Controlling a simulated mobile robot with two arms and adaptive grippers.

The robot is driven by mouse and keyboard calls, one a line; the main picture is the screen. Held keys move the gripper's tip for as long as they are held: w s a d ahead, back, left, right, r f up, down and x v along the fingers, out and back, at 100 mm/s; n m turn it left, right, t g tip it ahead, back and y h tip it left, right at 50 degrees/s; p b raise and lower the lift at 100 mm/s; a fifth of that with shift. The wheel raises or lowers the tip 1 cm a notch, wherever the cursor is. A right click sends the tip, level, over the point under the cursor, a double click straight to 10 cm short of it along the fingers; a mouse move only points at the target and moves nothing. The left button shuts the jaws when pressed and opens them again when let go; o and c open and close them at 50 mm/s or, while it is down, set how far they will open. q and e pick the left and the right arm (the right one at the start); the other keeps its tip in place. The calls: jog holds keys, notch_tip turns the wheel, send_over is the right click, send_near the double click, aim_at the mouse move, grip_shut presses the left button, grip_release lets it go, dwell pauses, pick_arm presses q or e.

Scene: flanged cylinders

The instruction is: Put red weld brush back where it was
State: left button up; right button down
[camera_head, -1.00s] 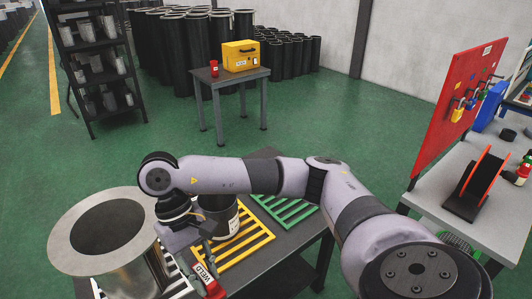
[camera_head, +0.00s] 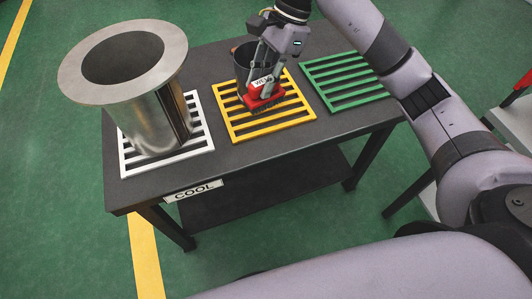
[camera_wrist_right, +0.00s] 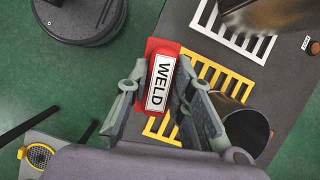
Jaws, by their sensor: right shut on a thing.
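The red weld brush (camera_head: 262,95) has a white label reading WELD, which shows clearly in the right wrist view (camera_wrist_right: 160,80). My right gripper (camera_head: 263,82) is shut on the brush from above. It holds the brush over the yellow slatted rack (camera_head: 300,111), in front of the dark open container (camera_head: 240,58). I cannot tell whether the brush's bristles touch the rack. The gripper partly hides the container, which also shows at the lower right of the right wrist view (camera_wrist_right: 248,130). My left gripper is not in view.
A large flanged metal cylinder (camera_head: 150,115) stands on a white slatted rack (camera_head: 203,140) at the left of the dark table (camera_head: 240,158). A green slatted rack (camera_head: 343,80) at the right is empty. A COOL sign (camera_head: 193,190) is on the table's front edge.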

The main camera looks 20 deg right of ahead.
jog(key=shift+w+a+f+m+t+b, duration=0.1)
jog(key=shift+w+f+m+t+b, duration=0.15)
jog(key=shift+m, duration=0.2)
jog(key=shift+w+f+m+t+b, duration=0.1)
jog(key=shift+w+m+t+b, duration=0.05)
jog(key=shift+w+m, duration=0.25)
jog(key=shift+f+m, duration=0.2)
jog(key=shift+m, duration=0.05)
notch_tip(320, 180, down, 19)
jog(key=shift+w+f+p, duration=0.1)
jog(key=shift+f+p, duration=0.1)
jog(key=shift+p, duration=0.6)
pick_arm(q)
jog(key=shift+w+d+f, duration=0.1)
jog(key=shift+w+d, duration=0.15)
pick_arm(e)
jog(key=c, duration=1.9)
grip_release()
jog(key=shift+f, duration=0.2)
jog(key=o, duration=0.5)
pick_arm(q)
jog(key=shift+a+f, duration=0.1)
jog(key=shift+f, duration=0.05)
